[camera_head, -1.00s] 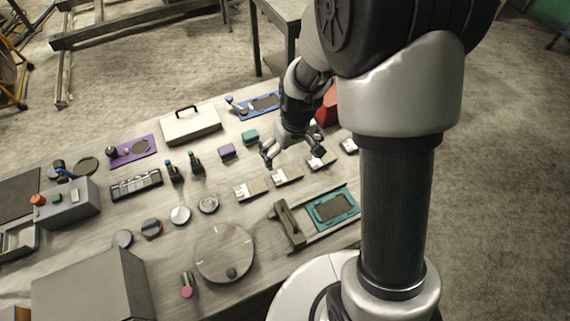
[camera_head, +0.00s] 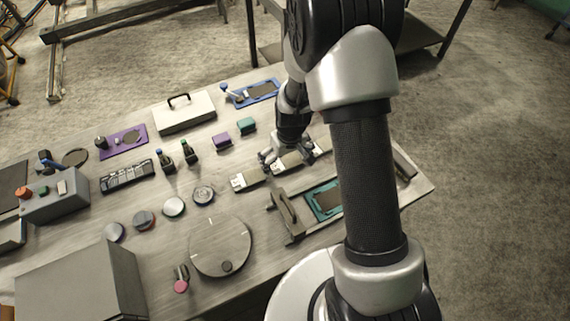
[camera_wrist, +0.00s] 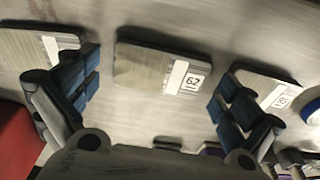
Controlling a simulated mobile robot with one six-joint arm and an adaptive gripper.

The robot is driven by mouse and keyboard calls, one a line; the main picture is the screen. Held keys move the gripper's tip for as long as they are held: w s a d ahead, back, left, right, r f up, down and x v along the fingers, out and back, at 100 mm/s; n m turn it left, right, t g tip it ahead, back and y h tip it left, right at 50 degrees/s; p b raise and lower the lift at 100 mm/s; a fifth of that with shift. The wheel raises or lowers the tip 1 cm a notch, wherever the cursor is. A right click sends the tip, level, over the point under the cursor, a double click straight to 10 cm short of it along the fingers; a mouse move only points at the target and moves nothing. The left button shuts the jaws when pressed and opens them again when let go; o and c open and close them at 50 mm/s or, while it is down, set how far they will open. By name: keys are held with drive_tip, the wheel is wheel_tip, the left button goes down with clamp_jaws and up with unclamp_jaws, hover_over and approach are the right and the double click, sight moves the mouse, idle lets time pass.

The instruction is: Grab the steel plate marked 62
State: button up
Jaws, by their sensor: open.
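The steel plate marked 62 (camera_wrist: 150,70) lies flat on the table, in the middle of the wrist view. Its white label strip shows the number at its right end. My gripper (camera_wrist: 156,82) is open and empty, with one finger pair on each side of this plate and a gap to both edges. I cannot tell how high the fingertips are. In the head view my gripper (camera_head: 284,158) is over the middle plate of a row (camera_head: 287,165), partly covering it.
A similar plate (camera_wrist: 262,84) lies right of the 62 plate in the wrist view, another (camera_wrist: 35,45) left; the fingers are close to both. A red object (camera_wrist: 14,140) stands at lower left. A teal tray (camera_head: 324,201) and a round disc (camera_head: 220,247) are in front.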

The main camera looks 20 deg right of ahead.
drive_tip(key=shift+c, duration=0.4)
drive_tip(key=c, duration=1.4)
